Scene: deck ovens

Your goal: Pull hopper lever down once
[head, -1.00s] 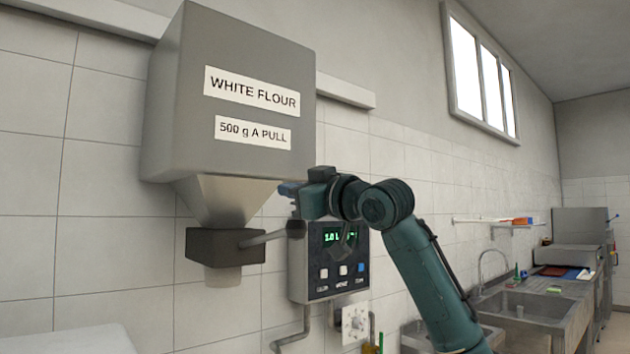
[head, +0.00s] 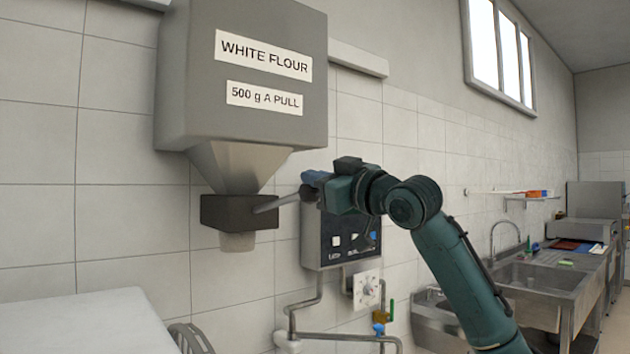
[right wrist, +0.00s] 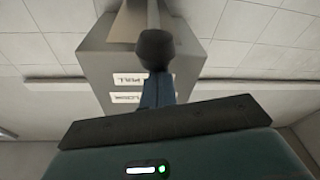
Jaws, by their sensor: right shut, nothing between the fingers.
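The grey flour hopper (head: 240,110) hangs on the wall at the upper left, labelled "WHITE FLOUR" and "500 g A PULL". Its lever (head: 280,203) sticks out to the right from the dark outlet block (head: 240,212), tilted slightly up. My right gripper (head: 310,180) is shut and empty, its blue fingertips just above the lever's outer end. In the right wrist view the dark round knob (right wrist: 156,48) shows at the tips of the blue fingers (right wrist: 157,90). I cannot tell whether they touch. The knob is mostly hidden in the head view. My left gripper is not in view.
A control box (head: 340,240) with buttons sits on the wall behind my right gripper, partly covered by it. Pipes (head: 340,338) and a wall socket (head: 367,288) are below. A steel sink (head: 530,278) stands at the right. A pale surface (head: 85,325) is at the lower left.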

